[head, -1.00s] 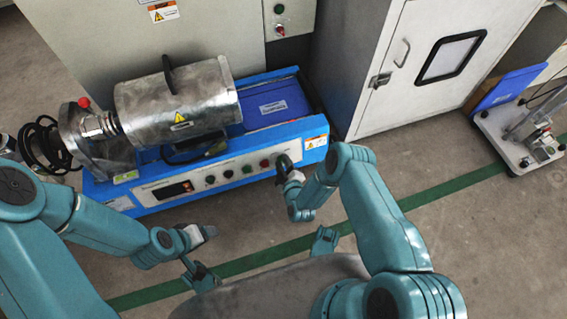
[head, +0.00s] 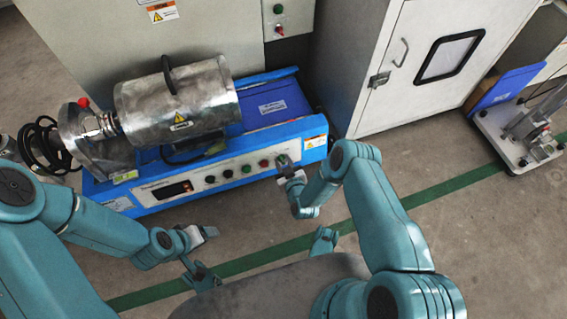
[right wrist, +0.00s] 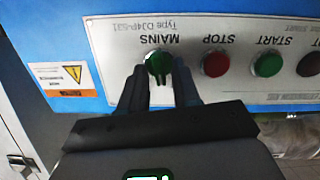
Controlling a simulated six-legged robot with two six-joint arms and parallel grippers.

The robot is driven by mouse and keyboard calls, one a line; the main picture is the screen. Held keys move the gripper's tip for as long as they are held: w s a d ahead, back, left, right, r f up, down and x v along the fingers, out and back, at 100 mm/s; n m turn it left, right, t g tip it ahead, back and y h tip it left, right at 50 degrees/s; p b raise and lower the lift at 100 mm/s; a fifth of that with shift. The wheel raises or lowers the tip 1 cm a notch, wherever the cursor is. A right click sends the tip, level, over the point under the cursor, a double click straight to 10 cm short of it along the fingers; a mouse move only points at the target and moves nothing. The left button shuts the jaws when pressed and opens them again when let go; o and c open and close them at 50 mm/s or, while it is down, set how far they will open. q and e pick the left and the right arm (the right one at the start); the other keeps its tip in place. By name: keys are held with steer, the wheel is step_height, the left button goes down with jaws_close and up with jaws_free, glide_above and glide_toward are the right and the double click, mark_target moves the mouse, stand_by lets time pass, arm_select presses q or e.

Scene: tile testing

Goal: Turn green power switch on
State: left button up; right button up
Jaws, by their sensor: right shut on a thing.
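The green power switch (right wrist: 158,68) is a round knob under the upside-down label MAINS in the right wrist view. My right gripper (right wrist: 160,88) is at the knob, its two dark fingers on either side of it, shut on it. In the head view my right gripper (head: 285,167) is at the right end of the control panel and mostly covers the switch. My left gripper (head: 208,233) hangs in front of the machine at the left, away from the panel; its finger gap is too small to judge.
The blue machine (head: 315,142) carries a metal drum (head: 185,100). A red STOP button (right wrist: 215,63) and a green START button (right wrist: 267,64) sit beside the switch. A white cabinet (head: 365,100) stands at the right. The floor in front is clear, with a green line.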

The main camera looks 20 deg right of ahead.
steer(key=m, duration=0.3)
steer(key=m+y, duration=0.1)
steer(key=m, duration=0.6)
steer(key=shift+d, duration=0.3)
stand_by(0.4)
steer(key=o, duration=0.7)
steer(key=shift+s, duration=0.1)
